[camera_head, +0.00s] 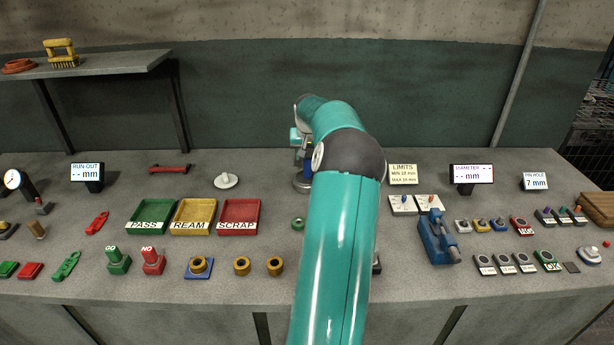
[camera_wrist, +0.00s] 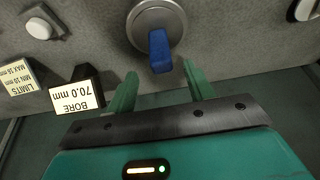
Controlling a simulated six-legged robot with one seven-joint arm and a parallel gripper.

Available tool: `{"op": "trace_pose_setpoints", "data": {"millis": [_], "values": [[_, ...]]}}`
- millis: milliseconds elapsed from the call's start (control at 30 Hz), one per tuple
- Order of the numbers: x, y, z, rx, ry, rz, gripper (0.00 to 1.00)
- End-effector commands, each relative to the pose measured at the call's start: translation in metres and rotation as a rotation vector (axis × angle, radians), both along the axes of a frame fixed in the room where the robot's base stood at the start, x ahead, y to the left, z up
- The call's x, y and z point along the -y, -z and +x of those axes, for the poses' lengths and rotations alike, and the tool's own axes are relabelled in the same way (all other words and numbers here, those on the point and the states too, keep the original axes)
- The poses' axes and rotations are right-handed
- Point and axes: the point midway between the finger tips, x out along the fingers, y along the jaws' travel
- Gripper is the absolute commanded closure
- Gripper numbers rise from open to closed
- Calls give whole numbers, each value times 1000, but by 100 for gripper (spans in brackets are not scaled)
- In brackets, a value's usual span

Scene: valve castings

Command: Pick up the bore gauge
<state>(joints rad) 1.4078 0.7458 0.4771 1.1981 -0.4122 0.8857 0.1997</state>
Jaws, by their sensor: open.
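The bore gauge, as far as I can tell, is the blue-handled piece (camera_wrist: 160,50) on a round grey metal base (camera_wrist: 146,14) in the wrist view. In the head view its blue part (camera_head: 309,150) and base (camera_head: 301,184) show partly behind my arm. My gripper (camera_wrist: 162,82) is open, with its two green fingers pointing toward the blue handle. The handle's near end lies about between the fingertips in the picture; I see no contact. A display (camera_wrist: 75,92) reading BORE 70.0 mm stands beside it.
Green PASS (camera_head: 150,231), yellow REAM (camera_head: 192,231) and red SCRAP (camera_head: 237,231) trays stand left of my arm. A LIMITS sign (camera_head: 403,174) and a DIAMETER display (camera_head: 471,174) stand right of it. A blue vise-like tool (camera_head: 437,240) and several small gauges crowd the right side.

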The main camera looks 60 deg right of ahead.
Motion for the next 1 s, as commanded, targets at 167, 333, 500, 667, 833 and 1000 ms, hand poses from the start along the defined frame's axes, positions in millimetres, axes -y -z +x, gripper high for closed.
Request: {"op": "trace_pose_setpoints", "data": {"millis": [167,333,500,667,833,1000], "values": [[4,14,4,1,-4,0,47],[10,36,7,0,-4,5,47],[17,56,12,1,-5,1,47],[19,60,13,2,-5,0,47],[19,60,13,1,-5,1,55],[19,60,13,1,-5,1,88]]}}
